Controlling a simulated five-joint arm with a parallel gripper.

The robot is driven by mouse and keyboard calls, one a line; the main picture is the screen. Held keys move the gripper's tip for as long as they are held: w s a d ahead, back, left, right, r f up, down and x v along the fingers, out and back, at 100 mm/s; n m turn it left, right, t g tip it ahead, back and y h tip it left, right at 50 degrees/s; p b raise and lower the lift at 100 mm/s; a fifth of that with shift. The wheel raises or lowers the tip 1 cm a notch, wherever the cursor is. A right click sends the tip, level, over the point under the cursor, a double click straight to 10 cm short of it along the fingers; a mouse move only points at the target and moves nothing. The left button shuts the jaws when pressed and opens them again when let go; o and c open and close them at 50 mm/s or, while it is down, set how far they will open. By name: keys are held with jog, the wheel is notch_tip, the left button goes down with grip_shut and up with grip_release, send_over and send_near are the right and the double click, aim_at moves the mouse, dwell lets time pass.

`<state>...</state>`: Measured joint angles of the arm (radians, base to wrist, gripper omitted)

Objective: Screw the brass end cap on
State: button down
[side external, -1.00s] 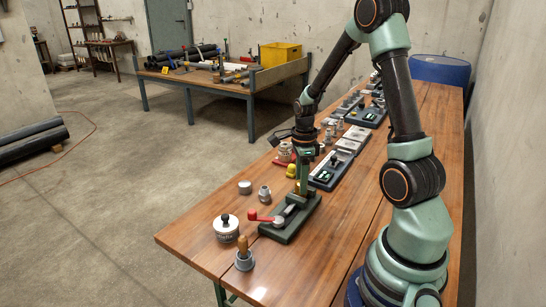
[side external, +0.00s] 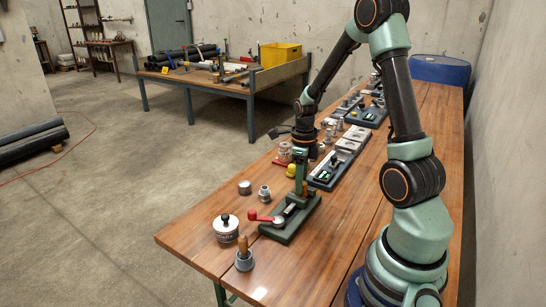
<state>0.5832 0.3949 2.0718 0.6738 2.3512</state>
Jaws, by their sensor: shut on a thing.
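My gripper (side external: 300,186) points straight down over the far end of the green vise fixture (side external: 282,236), which has a red-knobbed lever. Its jaws are shut on a small brass-coloured piece at the fixture, which I take to be the brass end cap. The fingers hide most of the cap, and its thread and seating are too small to make out. I cannot tell whether it sits square.
Trays of parts (side external: 330,172) line the bench behind. The bench's right side (side external: 350,235) is clear.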

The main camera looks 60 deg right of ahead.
jog(key=m, duration=0.6)
jog(key=c, duration=0.6)
grip_release()
jog(key=shift+c, duration=0.2)
jog(key=n, duration=0.4)
jog(key=shift+n, duration=1)
